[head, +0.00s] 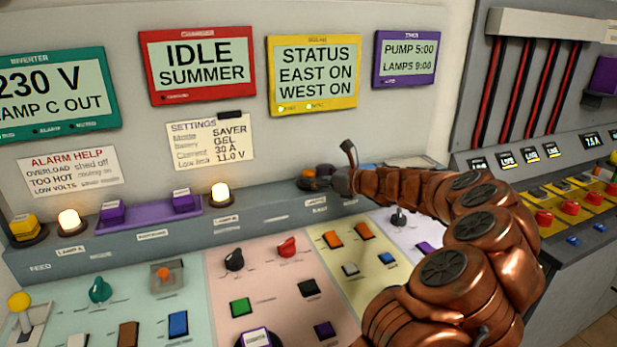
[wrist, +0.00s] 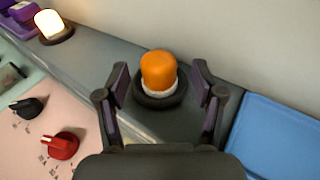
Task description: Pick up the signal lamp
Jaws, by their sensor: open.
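An unlit signal lamp (wrist: 158,70) with an orange dome, a white collar and a dark round base stands upright on the grey ledge in the wrist view. In the head view only a small orange part of the lamp (head: 308,173) shows at the tip of my arm. My gripper (wrist: 160,84) is open, with one finger on each side of the lamp and visible gaps between. In the head view my gripper (head: 338,178) is at the ledge, and its far side is hidden.
Two lit lamps stand on the grey ledge, lamp A (head: 69,220) and lamp B (head: 220,194). A blue flat panel or tray (wrist: 275,140) lies right of my gripper in the wrist view. The wall rises behind the ledge. Red (wrist: 62,146) and black knobs sit on the sloping console.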

